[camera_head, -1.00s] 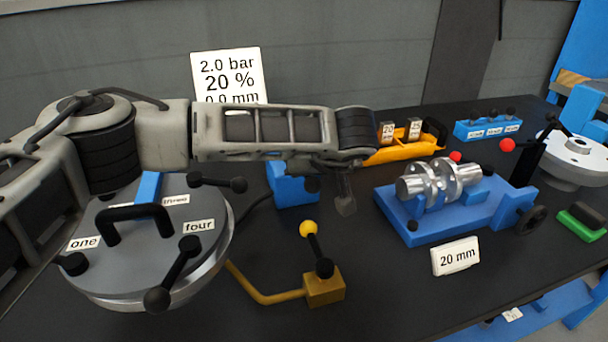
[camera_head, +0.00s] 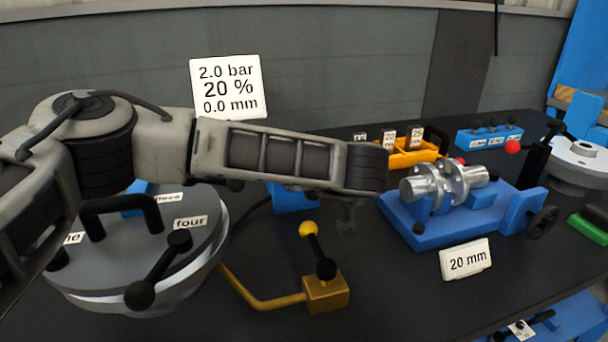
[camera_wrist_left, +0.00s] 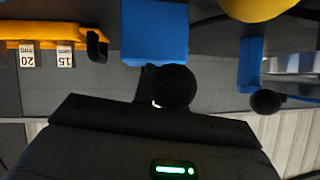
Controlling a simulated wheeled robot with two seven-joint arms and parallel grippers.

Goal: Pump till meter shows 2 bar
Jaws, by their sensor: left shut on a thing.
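The meter sign (camera_head: 228,87) reads 2.0 bar, 20 % and 0.0 mm. My left arm reaches across the head view from the left. Its gripper is mostly hidden behind the forearm there. In the left wrist view my left gripper (camera_wrist_left: 165,105) is shut at a round black knob (camera_wrist_left: 172,86) in front of a blue block (camera_wrist_left: 155,32); the fingers themselves are hard to make out. In the head view the blue block (camera_head: 290,199) shows partly under the arm, with a dark hose at its left. My right gripper is not in view.
The round flanged lid (camera_head: 130,238) with labels stands at left. A brass valve (camera_head: 325,292) with a yellow-ball lever stands in front. A blue fixture (camera_head: 440,232) with a metal shaft is at right, beside a "20 mm" card (camera_head: 466,259). An orange tray (camera_head: 408,158) lies behind.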

